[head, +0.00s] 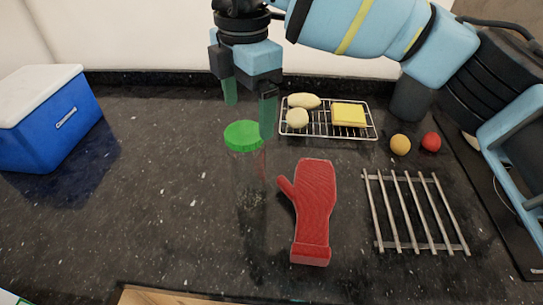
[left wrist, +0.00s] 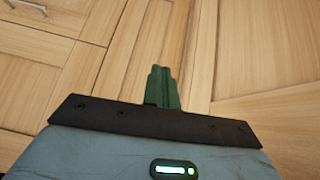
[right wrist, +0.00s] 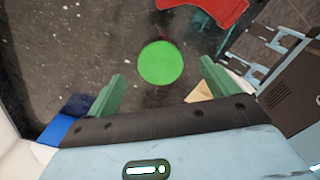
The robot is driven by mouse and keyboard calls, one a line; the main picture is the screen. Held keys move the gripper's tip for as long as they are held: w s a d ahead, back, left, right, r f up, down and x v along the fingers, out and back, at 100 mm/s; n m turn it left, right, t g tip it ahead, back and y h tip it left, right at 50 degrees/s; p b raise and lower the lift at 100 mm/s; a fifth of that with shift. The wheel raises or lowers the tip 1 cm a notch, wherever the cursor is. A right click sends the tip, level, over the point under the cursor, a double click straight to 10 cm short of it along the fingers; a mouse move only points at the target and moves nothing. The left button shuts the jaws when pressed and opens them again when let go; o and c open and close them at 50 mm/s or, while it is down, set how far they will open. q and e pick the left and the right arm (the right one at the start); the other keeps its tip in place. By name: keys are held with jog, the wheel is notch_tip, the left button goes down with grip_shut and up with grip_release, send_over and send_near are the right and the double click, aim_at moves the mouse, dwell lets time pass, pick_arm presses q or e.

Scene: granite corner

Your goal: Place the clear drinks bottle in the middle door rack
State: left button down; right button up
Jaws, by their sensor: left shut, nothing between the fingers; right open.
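The clear drinks bottle (head: 248,180) stands upright on the dark granite counter in the head view, with a green lid on top. Its green lid (right wrist: 161,63) shows from above in the right wrist view, ahead of the fingertips. My right gripper (head: 248,98) is open and empty, above and behind the bottle, apart from it. The right wrist view also shows its two green fingers (right wrist: 148,94) spread wide. My left gripper (left wrist: 163,75) is shut and empty, in front of pale wooden cabinet panels. No door rack is in view.
A red oven mitt (head: 314,205) lies just right of the bottle. A wire rack (head: 321,131) with food stands behind it. A metal trivet (head: 413,212), yellow fruit (head: 400,145) and red fruit (head: 431,142) are to the right. A blue cooler (head: 42,118) stands at left; counter between is clear.

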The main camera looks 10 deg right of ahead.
jog(key=shift+f+m, duration=0.1)
jog(key=shift+m, duration=0.3)
pick_arm(q)
jog(key=shift+w+d, duration=0.1)
jog(key=shift+w, duration=0.25)
pick_arm(e)
jog(key=shift+s, duration=0.1)
pick_arm(q)
jog(key=shift+s, duration=0.1)
